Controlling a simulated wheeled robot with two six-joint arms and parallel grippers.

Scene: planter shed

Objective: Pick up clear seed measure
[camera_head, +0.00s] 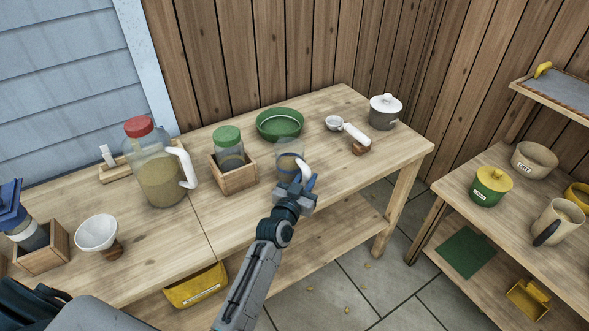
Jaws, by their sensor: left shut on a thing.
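The clear seed measure (289,158) is a see-through cup with a pale handle. It stands upright at the middle of the wooden bench, near the front edge; I cannot tell whether its base touches the top. My left gripper (303,184) is shut on its handle, on the cup's right front side. The gripper and wrist hide part of the handle. My right gripper is not in view.
A green-lidded jar in a wooden box (238,180) stands left of the cup. A green dish (280,123) lies behind it. A white scoop (347,130) and a lidded pot (384,112) are to the right. A red-lidded jug (157,169) stands farther left.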

